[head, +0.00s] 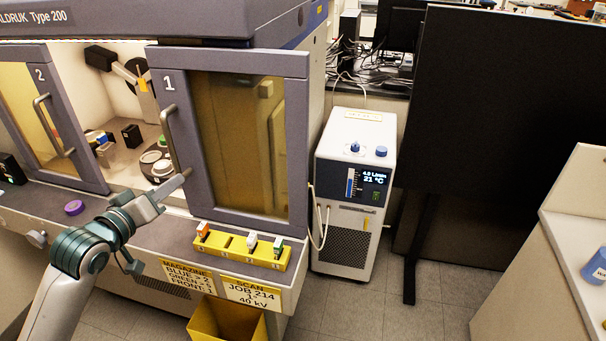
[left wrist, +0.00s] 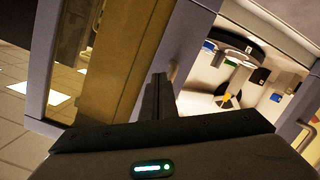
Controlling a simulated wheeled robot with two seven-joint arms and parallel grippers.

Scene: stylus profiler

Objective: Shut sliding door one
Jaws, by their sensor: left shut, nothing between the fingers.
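Sliding door one (head: 298,130), a grey frame marked "1" with a yellow-tinted window, stands at the right of the machine front. Its bar handle (head: 168,125) runs up its left side. My left gripper (head: 185,173) is shut and empty, its fingertips at the handle's lower end; whether they touch it I cannot tell. In the left wrist view the shut fingers (left wrist: 160,92) point at the door edge beside the handle (left wrist: 174,70). Between door one and sliding door two (head: 88,150) a gap shows the lit chamber (head: 122,178). My right gripper is out of view.
A yellow magazine (head: 228,249) with small coloured pieces sits on the ledge below door one. A yellow bin (head: 225,322) stands under it. A purple knob (head: 74,208) is on the ledge at left. A white chiller (head: 356,135) stands right of the machine.

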